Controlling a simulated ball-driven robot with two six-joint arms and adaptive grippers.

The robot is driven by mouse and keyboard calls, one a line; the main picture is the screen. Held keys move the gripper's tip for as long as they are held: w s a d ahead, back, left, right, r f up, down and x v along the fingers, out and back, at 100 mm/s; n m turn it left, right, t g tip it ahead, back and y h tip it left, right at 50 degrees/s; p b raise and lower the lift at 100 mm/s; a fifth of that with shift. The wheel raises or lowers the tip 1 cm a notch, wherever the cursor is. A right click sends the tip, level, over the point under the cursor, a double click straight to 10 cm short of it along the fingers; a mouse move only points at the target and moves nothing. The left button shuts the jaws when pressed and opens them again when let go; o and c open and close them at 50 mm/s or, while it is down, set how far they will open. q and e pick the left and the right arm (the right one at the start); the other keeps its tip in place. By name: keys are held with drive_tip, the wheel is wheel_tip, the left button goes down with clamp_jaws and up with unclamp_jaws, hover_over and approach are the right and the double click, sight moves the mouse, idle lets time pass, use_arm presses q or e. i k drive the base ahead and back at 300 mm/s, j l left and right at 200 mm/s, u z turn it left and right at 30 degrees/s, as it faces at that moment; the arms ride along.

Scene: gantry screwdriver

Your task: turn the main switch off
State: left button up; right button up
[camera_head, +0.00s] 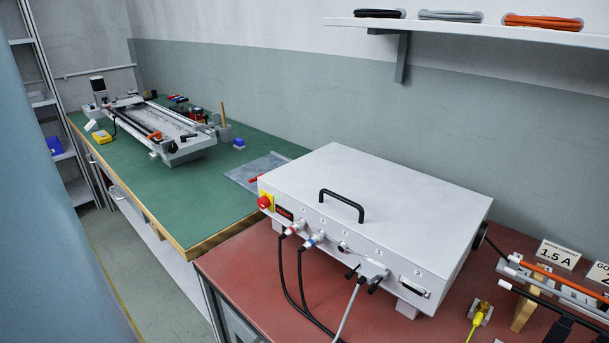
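A light grey control box (375,205) stands on the red-brown bench, with a black handle (342,204) on top. At the left end of its front panel is a red knob (264,202) on a yellow plate. Right beside it is a small dark element with red (284,212), too small to read. I cannot tell the switch's position from here. Several connectors with cables, including a grey plug (373,270), sit further right on the panel. Neither of my grippers is in view.
A green bench (170,195) behind carries a gantry device (165,130) and small parts. A clear sheet (257,172) lies near its right end. Cables (302,290) hang before the box. Rods and labels (558,255) stand at right. A shelf (470,30) is above.

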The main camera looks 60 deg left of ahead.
sight(264, 202)
drive_tip(key=l+u, duration=0.1)
drive_tip(key=u, duration=0.4)
drive_tip(key=k+u, duration=0.1)
drive_tip(key=u, duration=0.4)
drive_tip(key=k+l+u, duration=0.1)
drive_tip(key=u, duration=0.9)
drive_tip(key=k, duration=0.05)
